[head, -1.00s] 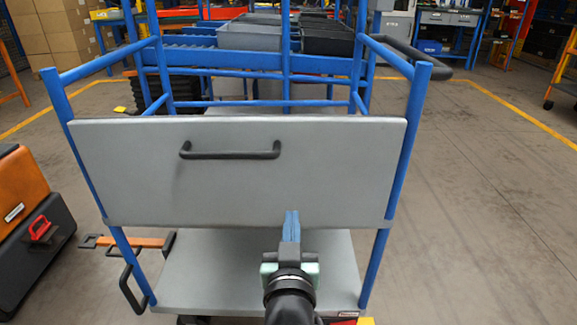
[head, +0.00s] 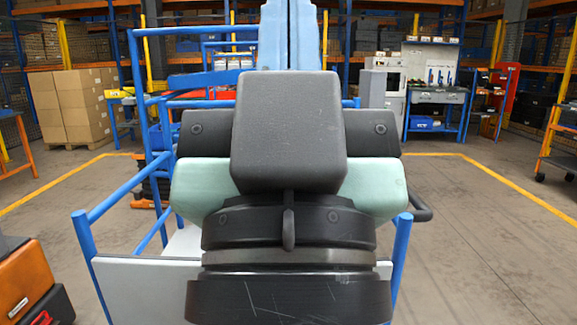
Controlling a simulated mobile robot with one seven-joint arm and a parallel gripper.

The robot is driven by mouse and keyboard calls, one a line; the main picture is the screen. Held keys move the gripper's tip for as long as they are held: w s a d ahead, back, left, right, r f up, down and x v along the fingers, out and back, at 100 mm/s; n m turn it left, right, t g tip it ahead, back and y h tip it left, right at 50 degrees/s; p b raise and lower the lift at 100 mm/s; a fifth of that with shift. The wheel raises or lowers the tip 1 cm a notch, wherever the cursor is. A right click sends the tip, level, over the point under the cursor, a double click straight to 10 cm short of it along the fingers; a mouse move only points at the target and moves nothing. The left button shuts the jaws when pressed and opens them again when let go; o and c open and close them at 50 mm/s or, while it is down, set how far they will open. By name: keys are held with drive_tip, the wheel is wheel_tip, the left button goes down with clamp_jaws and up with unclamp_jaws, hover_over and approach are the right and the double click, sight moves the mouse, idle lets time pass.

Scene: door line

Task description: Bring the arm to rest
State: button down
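My gripper (head: 289,34) is raised close in front of the head camera and fills the middle of the view. Its two light blue fingers point up and away, pressed side by side with only a thin line between them. Their upper ends reach the top edge of the picture. I see nothing held between them. The gripper's dark and pale green body hides much of the blue-framed cart behind it.
Blue cart rails (head: 401,262) stand on both sides of my gripper. An orange and black case (head: 24,290) is at the lower left. Stacked cartons (head: 75,108) and a workbench (head: 437,97) stand farther back. The floor to the right is open.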

wheel_tip(320, 180, up, 26)
drive_tip(key=p, duration=2.4)
drive_tip(key=shift+r, duration=0.25)
